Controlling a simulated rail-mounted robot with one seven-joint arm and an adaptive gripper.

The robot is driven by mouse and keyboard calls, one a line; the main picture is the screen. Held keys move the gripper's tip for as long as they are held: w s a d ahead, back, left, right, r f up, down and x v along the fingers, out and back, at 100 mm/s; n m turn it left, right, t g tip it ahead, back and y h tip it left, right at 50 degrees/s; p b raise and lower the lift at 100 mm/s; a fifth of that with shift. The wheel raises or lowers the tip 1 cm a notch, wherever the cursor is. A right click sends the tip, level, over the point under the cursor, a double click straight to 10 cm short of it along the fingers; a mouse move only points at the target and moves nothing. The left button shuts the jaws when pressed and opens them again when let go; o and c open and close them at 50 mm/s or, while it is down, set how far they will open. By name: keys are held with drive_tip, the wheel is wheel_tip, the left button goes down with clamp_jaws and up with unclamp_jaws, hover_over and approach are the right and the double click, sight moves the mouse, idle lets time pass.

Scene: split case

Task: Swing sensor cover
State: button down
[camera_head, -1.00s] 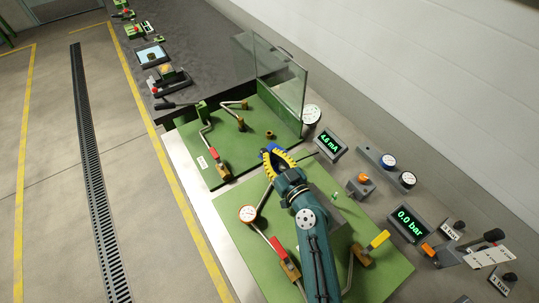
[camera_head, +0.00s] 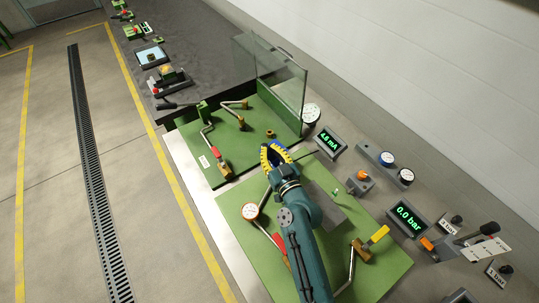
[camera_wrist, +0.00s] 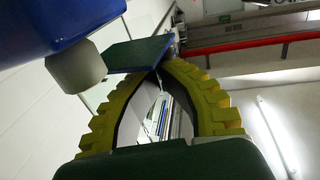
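A clear panel (camera_head: 281,78), which may be the sensor cover, stands upright along the right side of the far green board (camera_head: 233,160) in the head view. I cannot be sure which part is the cover. My gripper (camera_head: 274,147) is over the near edge of that board, below the panel and apart from it in the picture. In the wrist view its yellow ridged fingers (camera_wrist: 160,67) bow outward and come together at the tips. A blue-green plate (camera_wrist: 140,53) overlaps the tips there; I cannot tell whether it touches them. Nothing shows between the fingers.
The near green board (camera_head: 235,232) carries a round gauge (camera_head: 250,211), a red-handled valve and a yellow-handled valve (camera_head: 370,242), partly under my arm. Displays reading 4.6 mA (camera_head: 330,142) and 0.0 bar (camera_head: 406,217) stand at right. The floor at left is clear.

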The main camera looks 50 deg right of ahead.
drive_tip(key=shift+w+d+f+b, duration=0.1)
drive_tip(key=shift+w+d+b, duration=0.1)
drive_tip(key=shift+w+b, duration=0.3)
drive_tip(key=shift+d, duration=0.1)
idle(0.4)
